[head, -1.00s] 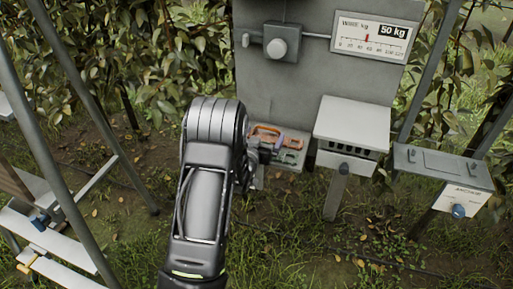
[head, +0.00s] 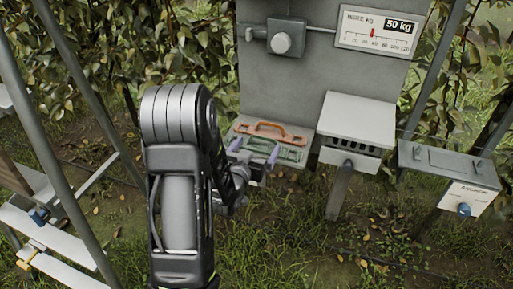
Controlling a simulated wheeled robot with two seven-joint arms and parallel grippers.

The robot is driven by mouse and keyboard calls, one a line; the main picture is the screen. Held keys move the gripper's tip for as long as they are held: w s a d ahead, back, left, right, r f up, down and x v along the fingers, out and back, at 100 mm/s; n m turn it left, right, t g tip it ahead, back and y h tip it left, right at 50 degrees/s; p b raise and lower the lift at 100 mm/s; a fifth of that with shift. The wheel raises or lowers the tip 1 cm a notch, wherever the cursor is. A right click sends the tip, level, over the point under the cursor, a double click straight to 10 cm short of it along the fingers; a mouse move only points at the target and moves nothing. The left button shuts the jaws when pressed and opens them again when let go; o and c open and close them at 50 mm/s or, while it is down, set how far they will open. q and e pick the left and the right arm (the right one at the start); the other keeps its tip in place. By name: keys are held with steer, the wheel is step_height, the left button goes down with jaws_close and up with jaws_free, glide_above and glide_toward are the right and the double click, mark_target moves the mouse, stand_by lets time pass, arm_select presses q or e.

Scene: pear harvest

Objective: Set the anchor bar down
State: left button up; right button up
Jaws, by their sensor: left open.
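An orange bar with a raised handle (head: 270,127) lies on the small grey tray (head: 296,163) at the foot of the grey panel. It may be the anchor bar; I cannot tell for sure. A green piece (head: 291,154) lies just in front of it on the tray. My left gripper (head: 254,154) is open, its two pale lilac fingers spread over the front of the tray, apart from the orange bar. My left arm hides the tray's near left side. My right gripper is not in view.
The grey panel (head: 310,70) carries a knob (head: 282,44) and a gauge (head: 380,32) reading 50 kg. A white-topped box (head: 358,118) and a grey box with a blue knob (head: 448,168) stand to the right. Metal ladder legs (head: 50,130) rise at left.

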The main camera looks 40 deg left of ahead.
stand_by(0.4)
arm_select(q)
steer(key=s+d+f+g+h, duration=0.2)
steer(key=s+d+f+g, duration=0.1)
steer(key=d+f, duration=0.65)
steer(key=s+d+f+g+h, duration=0.2)
steer(key=d+f+g+h, duration=0.1)
steer(key=d+f, duration=0.6)
steer(key=s+d+f+m+g+h, duration=0.1)
steer(key=s+d+f+g, duration=0.3)
steer(key=s+d, duration=0.5)
steer(key=s+d+f+m+g+h, duration=0.1)
steer(key=s+d+f+g+h, duration=0.2)
steer(key=s+d+f, duration=0.3)
steer(key=s+d+g, duration=0.1)
steer(key=s+d, duration=0.3)
steer(key=s, duration=0.2)
steer(key=shift+d+f+g, duration=0.2)
steer(key=shift+f+g, duration=0.05)
steer(key=shift+g, duration=0.15)
